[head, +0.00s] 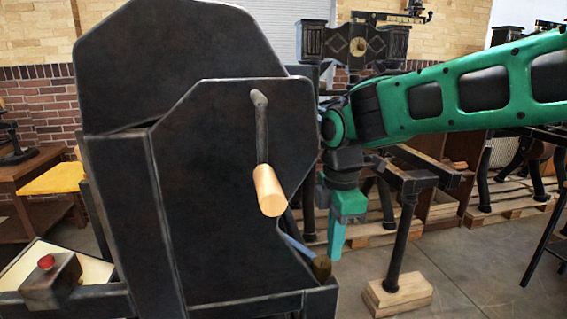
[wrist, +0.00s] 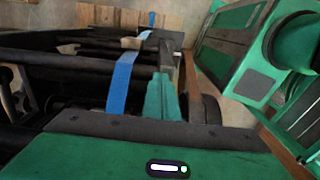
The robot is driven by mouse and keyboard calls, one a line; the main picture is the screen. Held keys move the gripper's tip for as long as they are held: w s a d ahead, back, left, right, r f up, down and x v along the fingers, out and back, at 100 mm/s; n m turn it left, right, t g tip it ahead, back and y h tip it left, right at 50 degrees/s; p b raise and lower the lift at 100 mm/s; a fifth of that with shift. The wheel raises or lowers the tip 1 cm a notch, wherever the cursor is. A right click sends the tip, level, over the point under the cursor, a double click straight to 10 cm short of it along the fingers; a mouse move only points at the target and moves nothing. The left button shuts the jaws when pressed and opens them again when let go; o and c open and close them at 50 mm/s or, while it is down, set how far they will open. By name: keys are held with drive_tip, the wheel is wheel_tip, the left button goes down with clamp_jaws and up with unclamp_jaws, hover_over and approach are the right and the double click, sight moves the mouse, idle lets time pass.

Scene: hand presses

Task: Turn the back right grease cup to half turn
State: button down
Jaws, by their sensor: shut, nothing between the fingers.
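A small brass-coloured piece (head: 321,268) sits at the lower right corner of the dark press (head: 215,170) in the head view. It may be a grease cup, but I cannot tell which one. I cannot make out the back right grease cup for certain in either view. My gripper (head: 336,256) points down just right of the press, with its tips close to the brass piece in the picture; the gap in depth is unclear. In the wrist view my gripper (wrist: 163,108) shows its teal fingers together, with nothing seen between them.
A crank with a wooden handle (head: 269,190) sticks out of the press side. A blue strap (wrist: 123,80) runs along dark rails in the wrist view. A dark post on a wooden block (head: 398,297) stands right of my gripper. Bare floor lies farther right.

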drive_tip(key=shift+s+d, duration=0.25)
drive_tip(key=shift+s, duration=0.6)
drive_tip(key=shift+s+a, duration=0.1)
drive_tip(key=shift+s, duration=0.45)
idle(0.5)
drive_tip(key=shift+d, duration=0.2)
drive_tip(key=shift+s+d, duration=0.1)
drive_tip(key=shift+d, duration=0.05)
wheel_tip(320, 180, up, 6)
idle(0.6)
drive_tip(key=shift+d, duration=0.15)
